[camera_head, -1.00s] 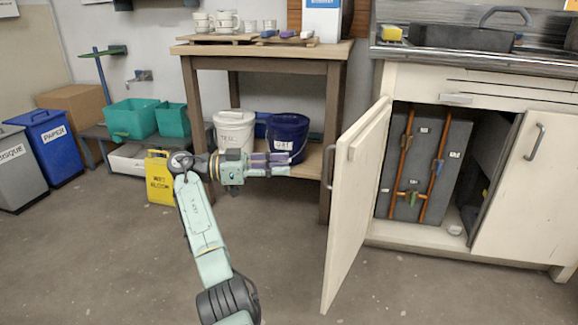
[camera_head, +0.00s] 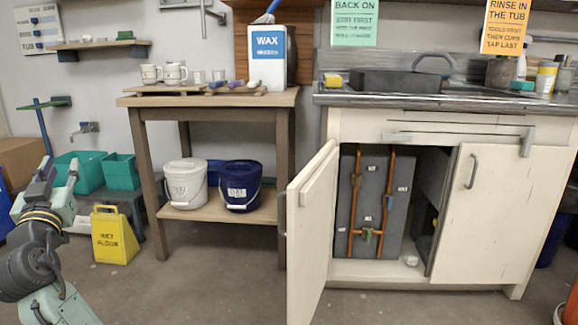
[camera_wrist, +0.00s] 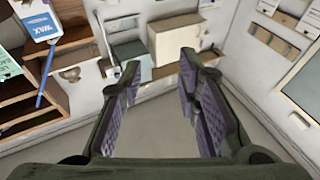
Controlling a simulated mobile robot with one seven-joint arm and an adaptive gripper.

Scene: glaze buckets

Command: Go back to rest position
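My gripper (camera_head: 62,178) is at the far left of the head view, raised with its fingers pointing up, in front of the teal tubs. In the wrist view my gripper (camera_wrist: 160,85) shows two purple-padded fingers spread wide with nothing between them. A white bucket (camera_head: 185,184) and a dark blue bucket (camera_head: 239,186) stand upright side by side on the lower shelf (camera_head: 217,210) of the wooden table. My gripper is well to the left of both buckets and touches neither.
The sink cabinet door (camera_head: 313,230) stands open, jutting forward at the middle. A yellow wet floor sign (camera_head: 113,237) stands near my arm. Teal tubs (camera_head: 85,172) are behind my gripper. Mugs (camera_head: 174,73) and a wax box (camera_head: 267,58) are on the tabletop. The floor in front is clear.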

